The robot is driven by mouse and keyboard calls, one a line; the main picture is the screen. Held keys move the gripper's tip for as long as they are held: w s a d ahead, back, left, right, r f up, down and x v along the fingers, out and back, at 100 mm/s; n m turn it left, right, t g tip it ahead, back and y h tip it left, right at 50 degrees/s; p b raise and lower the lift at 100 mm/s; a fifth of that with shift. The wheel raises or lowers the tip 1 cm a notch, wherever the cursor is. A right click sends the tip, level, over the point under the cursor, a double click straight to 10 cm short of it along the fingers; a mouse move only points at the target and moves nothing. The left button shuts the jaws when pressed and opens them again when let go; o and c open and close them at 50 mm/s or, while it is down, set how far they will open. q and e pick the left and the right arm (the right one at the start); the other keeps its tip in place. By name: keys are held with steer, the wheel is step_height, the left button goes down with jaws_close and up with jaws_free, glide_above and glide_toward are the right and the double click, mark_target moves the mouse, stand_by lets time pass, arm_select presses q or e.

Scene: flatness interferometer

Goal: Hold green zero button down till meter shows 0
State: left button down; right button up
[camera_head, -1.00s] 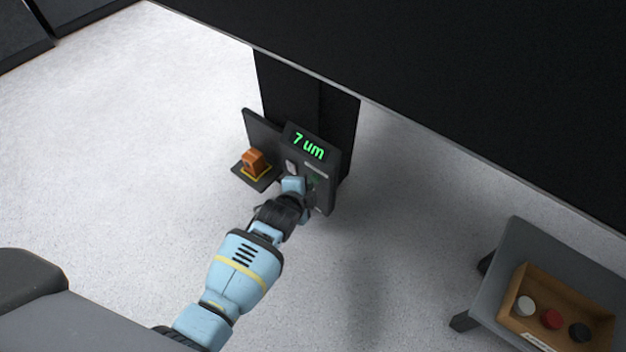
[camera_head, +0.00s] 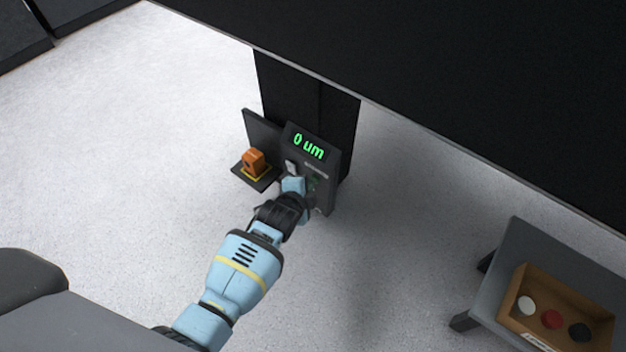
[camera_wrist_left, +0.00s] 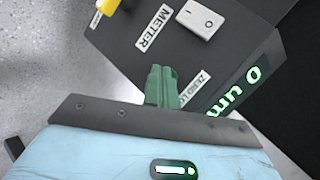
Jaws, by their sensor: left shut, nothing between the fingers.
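The meter display (camera_head: 309,146) glows green and reads 0 um on a dark panel; the same reading shows sideways in the left wrist view (camera_wrist_left: 238,92). My left gripper (camera_head: 312,184) is at the lower part of the panel, below the display. In the left wrist view its green fingers (camera_wrist_left: 162,88) are shut and empty, pointing at the panel beside a partly covered label starting with ZERO (camera_wrist_left: 196,90). The green zero button cannot be told apart from the fingers; it appears hidden behind them. Whether the fingertips touch it cannot be made out. My right gripper is out of view.
A white rocker switch (camera_wrist_left: 201,19) and a METER label (camera_wrist_left: 153,28) are on the panel close by. An orange block (camera_head: 253,161) sits on a small shelf left of it. A wooden tray (camera_head: 512,300) with white, red and black round pieces stands on a grey table (camera_head: 545,250).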

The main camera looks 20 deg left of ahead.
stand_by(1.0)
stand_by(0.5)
arm_select(q)
steer(key=shift+s+a+p, duration=0.25)
steer(key=shift+s+p, duration=0.4)
steer(key=shift+s, duration=0.1)
steer(key=shift+s+a+p, duration=0.3)
steer(key=shift+s+p, duration=0.2)
steer(key=shift+s, duration=0.3)
steer(key=shift+s+a+p, duration=0.25)
steer(key=shift+s+p, duration=0.2)
steer(key=shift+s, duration=0.3)
steer(key=shift+s+a+p, duration=0.3)
steer(key=shift+s+p, duration=0.2)
steer(key=shift+s, duration=0.3)
